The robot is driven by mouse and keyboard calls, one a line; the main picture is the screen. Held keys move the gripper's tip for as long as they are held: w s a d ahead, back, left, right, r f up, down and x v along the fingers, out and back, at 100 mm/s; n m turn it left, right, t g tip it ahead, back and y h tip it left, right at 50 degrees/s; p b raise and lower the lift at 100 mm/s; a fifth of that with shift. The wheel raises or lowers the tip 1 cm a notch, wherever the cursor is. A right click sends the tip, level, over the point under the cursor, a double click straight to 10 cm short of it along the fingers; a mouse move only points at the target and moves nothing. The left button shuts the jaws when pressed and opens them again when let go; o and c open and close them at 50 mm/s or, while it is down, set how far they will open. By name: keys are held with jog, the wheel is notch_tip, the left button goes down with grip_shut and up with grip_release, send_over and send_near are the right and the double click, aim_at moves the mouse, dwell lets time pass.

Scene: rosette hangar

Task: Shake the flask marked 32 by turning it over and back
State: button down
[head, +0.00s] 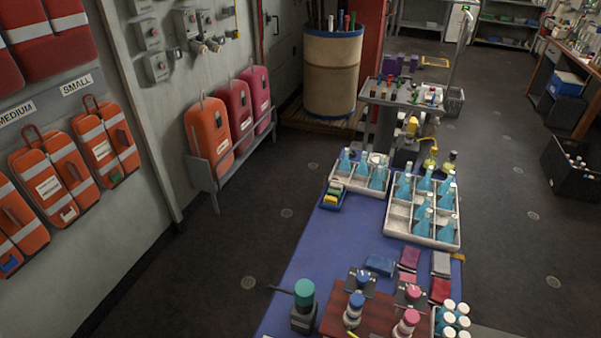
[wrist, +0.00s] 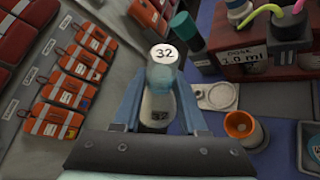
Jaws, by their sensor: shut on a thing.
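The flask marked 32 (wrist: 157,108) is in the wrist view, with a white cap (wrist: 164,53) reading 32 and a second 32 lower on its pale body. Its neck area looks bluish. My gripper (wrist: 160,85) is shut on it, one blue-grey finger on each side. The cap points up the picture and toward the camera; I cannot tell its exact tilt. The lower end is partly hidden by the gripper body. Neither the gripper nor this held flask shows in the head view.
A dosing unit marked DOSE (wrist: 245,58), a teal-capped bottle (wrist: 187,32), a pale dish plate (wrist: 218,97) and an orange cup (wrist: 240,127) stand right of the flask. In the head view, a blue-topped table (head: 345,235) bears divided trays (head: 400,222) of blue flasks. Dark floor (head: 235,255) lies left.

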jog(key=f+m+y+b, duration=0.1)
jog(key=b, duration=0.2)
jog(key=shift+m+t, duration=0.4)
jog(key=m+y+b, duration=0.1)
jog(key=m+b, duration=0.1)
jog(key=shift+r+t+b, duration=0.1)
jog(key=shift+t+b, duration=0.2)
jog(key=shift+t, duration=0.1)
jog(key=shift+r+m+y+b, duration=0.3)
jog(key=shift+m+y+b, duration=0.2)
jog(key=shift+m, duration=0.2)
jog(key=m+b, duration=0.1)
jog(key=m+t+b, duration=0.1)
jog(key=b, duration=0.1)
jog(key=shift+f+t+y, duration=0.3)
jog(key=shift+f, duration=0.05)
jog(key=m+t+b, duration=0.1)
jog(key=m+b, duration=0.1)
jog(key=m, duration=0.1)
jog(key=shift+t+b, duration=0.3)
jog(key=shift+b, duration=0.05)
jog(key=shift+r+m+b, duration=0.2)
jog(key=shift+m+b, duration=0.1)
jog(key=shift+m, duration=0.3)
jog(key=shift+r+m+t, duration=0.3)
jog(key=shift+m, duration=0.1)
